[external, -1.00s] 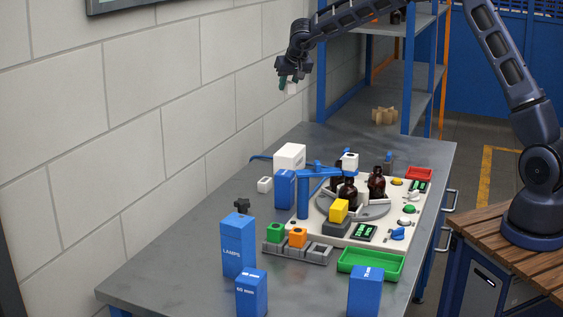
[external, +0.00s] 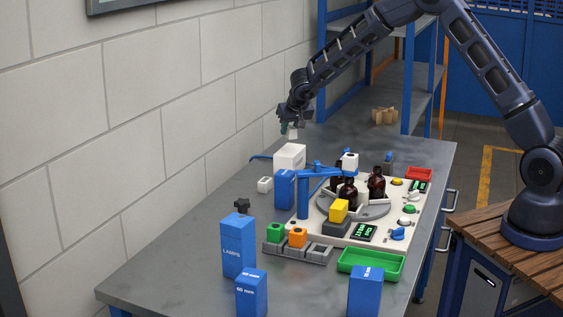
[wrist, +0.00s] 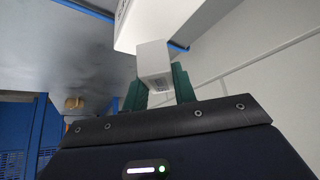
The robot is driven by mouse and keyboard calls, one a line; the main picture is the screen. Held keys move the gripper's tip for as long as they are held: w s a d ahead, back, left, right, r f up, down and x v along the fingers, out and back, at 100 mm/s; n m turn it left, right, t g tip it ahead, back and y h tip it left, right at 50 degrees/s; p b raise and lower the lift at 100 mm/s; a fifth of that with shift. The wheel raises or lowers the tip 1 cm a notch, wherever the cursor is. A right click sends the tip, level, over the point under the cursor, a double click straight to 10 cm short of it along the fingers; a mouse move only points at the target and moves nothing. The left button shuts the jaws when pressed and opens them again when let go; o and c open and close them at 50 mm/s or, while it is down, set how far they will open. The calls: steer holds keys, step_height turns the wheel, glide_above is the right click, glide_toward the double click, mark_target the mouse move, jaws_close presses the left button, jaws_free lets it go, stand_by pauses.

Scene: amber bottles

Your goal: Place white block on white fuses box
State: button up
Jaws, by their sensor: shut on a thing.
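My gripper (external: 289,129) is shut on a small white block (external: 293,134) and holds it in the air just above the white box (external: 290,155) at the back of the table. In the wrist view the white block (wrist: 153,62) sits between the green fingertips (wrist: 157,84). The white box (wrist: 160,18) shows close past the block there, and only part of it is in view. A gap between block and box shows in the external view. The box's label cannot be read.
A blue box (external: 285,189) stands in front of the white box, and a small white piece (external: 265,184) lies to its left. A blue arm fixture (external: 318,177) and amber bottles (external: 376,184) stand to the right. The wall (external: 200,95) is close on the left.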

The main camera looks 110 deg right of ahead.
mark_target(290, 149)
steer(key=shift+f, duration=2.1)
steer(key=shift+f, duration=0.15)
steer(key=o, duration=1)
steer(key=v, duration=1.2)
